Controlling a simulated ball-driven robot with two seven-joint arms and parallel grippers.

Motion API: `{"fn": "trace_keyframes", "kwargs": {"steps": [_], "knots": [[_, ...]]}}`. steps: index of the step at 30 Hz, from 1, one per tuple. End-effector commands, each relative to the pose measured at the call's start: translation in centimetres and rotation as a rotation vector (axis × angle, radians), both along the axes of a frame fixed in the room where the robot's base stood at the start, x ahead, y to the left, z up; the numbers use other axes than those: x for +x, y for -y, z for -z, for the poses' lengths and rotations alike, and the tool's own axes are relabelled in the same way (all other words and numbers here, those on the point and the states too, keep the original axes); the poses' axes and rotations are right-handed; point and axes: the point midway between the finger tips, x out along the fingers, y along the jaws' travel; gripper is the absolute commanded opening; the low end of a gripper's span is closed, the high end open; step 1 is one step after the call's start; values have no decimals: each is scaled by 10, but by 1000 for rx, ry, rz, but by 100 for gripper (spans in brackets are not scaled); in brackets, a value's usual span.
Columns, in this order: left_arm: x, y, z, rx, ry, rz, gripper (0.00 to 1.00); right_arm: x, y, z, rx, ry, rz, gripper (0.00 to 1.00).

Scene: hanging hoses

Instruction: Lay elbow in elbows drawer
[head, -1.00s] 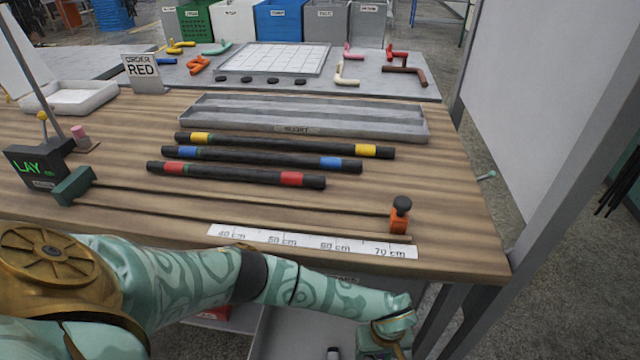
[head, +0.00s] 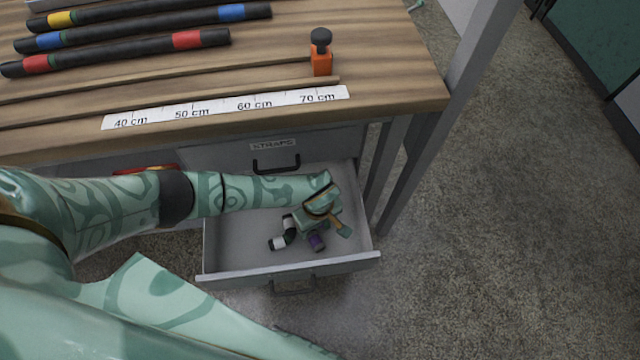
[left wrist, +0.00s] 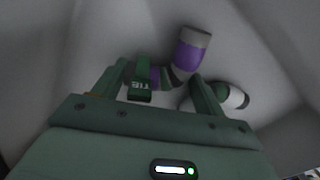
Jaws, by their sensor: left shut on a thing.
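My left gripper (head: 312,222) is down inside an open grey drawer (head: 290,268) under the bench. In the left wrist view its fingers (left wrist: 160,72) are on either side of an elbow with purple bands (left wrist: 192,50), and it is shut on it. That elbow's purple end also shows in the head view (head: 317,242). A dark elbow with white ends (head: 279,243) lies in the drawer beside the gripper; a white end shows in the left wrist view (left wrist: 235,97). I cannot tell whether the purple elbow touches the drawer floor. My right gripper is out of view.
A closed drawer marked STRAPS (head: 272,146) is above the open one. The bench top (head: 400,90) holds banded hoses (head: 130,40), a ruler strip (head: 225,107) and an orange block with a black knob (head: 321,60). The drawer's left part is clear. A bench leg stands at the right.

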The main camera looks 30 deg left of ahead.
Motion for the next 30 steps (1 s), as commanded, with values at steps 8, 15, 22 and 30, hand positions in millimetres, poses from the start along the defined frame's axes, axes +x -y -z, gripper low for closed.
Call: {"fn": "trace_keyframes", "kwargs": {"steps": [8,15,22,30], "knots": [[1,0,1,-1,2,0,49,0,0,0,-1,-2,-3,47],[1,0,3,0,1,0,81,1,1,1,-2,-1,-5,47],[2,0,-4,-1,4,0,81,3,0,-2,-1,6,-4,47],[5,0,-66,1,14,1,81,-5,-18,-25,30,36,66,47]]}}
